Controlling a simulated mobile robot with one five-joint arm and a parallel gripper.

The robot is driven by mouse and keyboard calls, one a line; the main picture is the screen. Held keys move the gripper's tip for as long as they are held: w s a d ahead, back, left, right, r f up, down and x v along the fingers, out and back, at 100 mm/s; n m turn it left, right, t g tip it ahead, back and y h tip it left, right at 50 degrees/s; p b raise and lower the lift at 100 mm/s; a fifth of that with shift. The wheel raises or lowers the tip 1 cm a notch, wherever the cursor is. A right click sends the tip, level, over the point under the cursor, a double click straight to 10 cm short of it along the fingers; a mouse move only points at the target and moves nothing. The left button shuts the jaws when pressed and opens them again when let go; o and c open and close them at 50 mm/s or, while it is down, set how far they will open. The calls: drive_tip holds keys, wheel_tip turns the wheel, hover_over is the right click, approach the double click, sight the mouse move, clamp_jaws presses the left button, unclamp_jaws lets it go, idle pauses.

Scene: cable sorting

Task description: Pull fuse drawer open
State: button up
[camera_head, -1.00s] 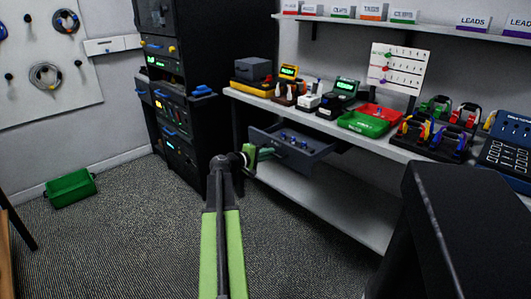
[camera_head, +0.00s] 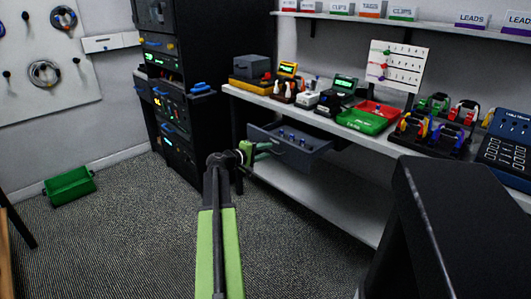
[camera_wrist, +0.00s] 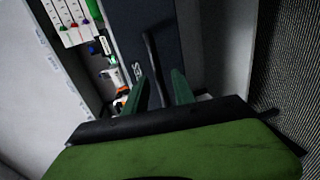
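The fuse drawer (camera_head: 305,155) is dark blue-grey and stands pulled out below the workbench, with several blue fuses (camera_head: 292,137) visible inside. My gripper (camera_head: 266,147) is at the left part of its front. In the wrist view, the drawer's dark front (camera_wrist: 133,30) faces me with a label and a thin black bar handle (camera_wrist: 151,58). The two green fingers of my gripper (camera_wrist: 157,76) stand apart, one on each side of the handle. A gap shows beside the handle, and I see no clear contact.
The white bench (camera_head: 243,93) above carries meters, a red bin (camera_head: 379,109) and a green bin (camera_head: 360,121). A black rack (camera_head: 190,125) stands left of the drawer. A green crate (camera_head: 70,186) lies on the floor. The carpet at front left is clear.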

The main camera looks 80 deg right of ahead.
drive_tip(key=p+v, duration=0.3)
drive_tip(key=v, duration=1.4)
drive_tip(key=shift+f, duration=0.1)
